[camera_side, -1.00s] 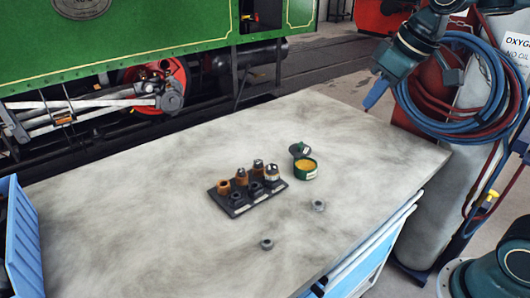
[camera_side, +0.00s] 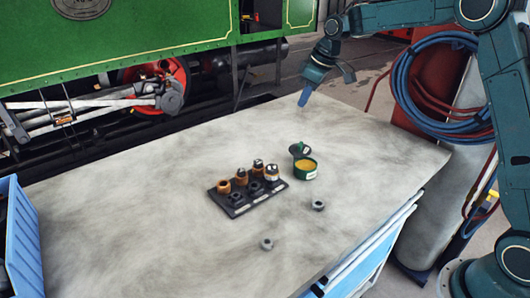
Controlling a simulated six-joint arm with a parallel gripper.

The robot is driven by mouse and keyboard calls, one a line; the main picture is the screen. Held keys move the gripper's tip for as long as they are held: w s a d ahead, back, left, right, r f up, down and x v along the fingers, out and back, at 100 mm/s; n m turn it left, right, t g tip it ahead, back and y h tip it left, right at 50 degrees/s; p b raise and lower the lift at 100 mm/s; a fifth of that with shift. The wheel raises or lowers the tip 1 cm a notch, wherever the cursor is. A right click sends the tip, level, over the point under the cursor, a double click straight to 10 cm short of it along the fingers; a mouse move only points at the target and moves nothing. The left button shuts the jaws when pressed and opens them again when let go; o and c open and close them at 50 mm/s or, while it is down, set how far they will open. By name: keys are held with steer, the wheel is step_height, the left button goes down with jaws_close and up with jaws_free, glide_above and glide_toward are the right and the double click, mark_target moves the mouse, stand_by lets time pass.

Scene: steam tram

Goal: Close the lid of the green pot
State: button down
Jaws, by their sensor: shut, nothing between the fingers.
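The green pot (camera_side: 306,170) stands upright on the grey worktop, just right of the dark tray of fittings, with yellow-orange contents showing at its top. Its dark lid (camera_side: 299,149) is open, raised at the pot's back left edge. My gripper (camera_side: 304,98) has blue fingertips, is shut and empty, and points down above the far part of the worktop. It is apart from the pot and lid, behind and above them in the picture.
A dark tray (camera_side: 238,211) holds several brown, black and silver fittings. Two grey nuts (camera_side: 318,206) (camera_side: 267,244) lie loose on the worktop (camera_side: 130,215). A blue bin (camera_side: 20,245) stands at the left edge. Gas cylinders with hoses (camera_side: 420,90) stand at the right.

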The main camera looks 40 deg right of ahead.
glide_above(293, 146)
step_height(293, 146, down, 7)
steer(key=shift+s+n, duration=0.35)
steer(key=shift+n, duration=0.05)
steer(key=x, duration=0.9)
steer(key=shift+a+f, duration=0.15)
steer(key=shift+f, duration=0.3)
steer(key=shift+s+d+r, duration=0.1)
steer(key=shift+s+d, duration=0.4)
steer(key=shift+s, duration=0.35)
steer(key=shift+s+d, duration=0.5)
steer(key=shift+s, duration=0.35)
